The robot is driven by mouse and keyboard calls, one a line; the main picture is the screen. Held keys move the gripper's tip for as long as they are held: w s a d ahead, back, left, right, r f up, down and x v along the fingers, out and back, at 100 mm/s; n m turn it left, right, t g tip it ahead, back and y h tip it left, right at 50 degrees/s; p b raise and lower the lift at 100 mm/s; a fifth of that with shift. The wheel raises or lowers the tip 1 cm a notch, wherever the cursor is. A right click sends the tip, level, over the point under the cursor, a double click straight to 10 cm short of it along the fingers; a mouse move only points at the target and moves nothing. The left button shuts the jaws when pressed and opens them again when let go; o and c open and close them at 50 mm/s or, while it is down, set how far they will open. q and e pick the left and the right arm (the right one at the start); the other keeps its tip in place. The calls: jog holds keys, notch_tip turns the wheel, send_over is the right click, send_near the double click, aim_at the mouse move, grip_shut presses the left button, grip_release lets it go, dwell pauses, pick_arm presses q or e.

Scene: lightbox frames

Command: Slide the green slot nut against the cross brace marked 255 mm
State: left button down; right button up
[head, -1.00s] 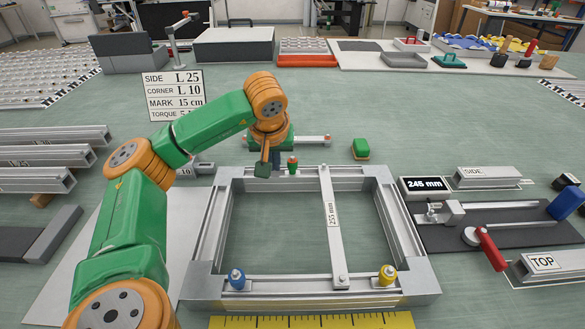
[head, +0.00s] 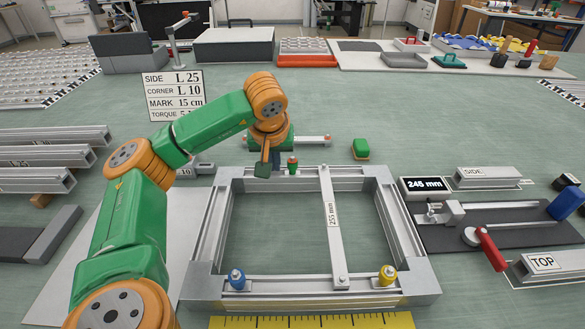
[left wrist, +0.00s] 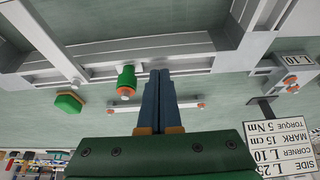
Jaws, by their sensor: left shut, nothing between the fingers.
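The green slot nut (head: 292,165) stands on the far rail of the aluminium frame (head: 207,240), left of the cross brace (head: 333,230) labelled 255 mm. Free rail lies between nut and brace. My left gripper (head: 276,161) is shut and empty, at the far rail just left of the nut. In the left wrist view its closed fingers (left wrist: 160,76) are right beside the green nut (left wrist: 127,78), with a thin gap apparent; contact is hard to tell. The brace (left wrist: 42,38) shows there at the left. My right gripper is in neither view.
A blue nut (head: 237,279) and a yellow nut (head: 387,275) sit on the near rail. A green block (head: 361,148) lies behind the frame. A 245 mm display (head: 424,186) and a clamp fixture with a red handle (head: 488,246) stand at the right.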

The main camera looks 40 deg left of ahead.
aim_at(298, 170)
pick_arm(q)
jog(key=shift+w+d+p, duration=0.75)
jog(key=shift+w+d, duration=0.25)
jog(key=shift+d, duration=0.15)
jog(key=shift+w+d+p, duration=0.75)
jog(key=shift+w+d, duration=0.2)
jog(key=shift+d, duration=0.2)
dwell(0.6)
jog(key=shift+s+a, duration=0.2)
jog(key=shift+a, duration=0.05)
dwell(0.4)
jog(key=shift+s+a, duration=0.1)
jog(key=shift+r, duration=0.15)
notch_tip(298, 170, up, 7)
jog(key=p, duration=0.6)
jog(key=shift+a+p, duration=0.1)
jog(key=shift+p, duration=0.3)
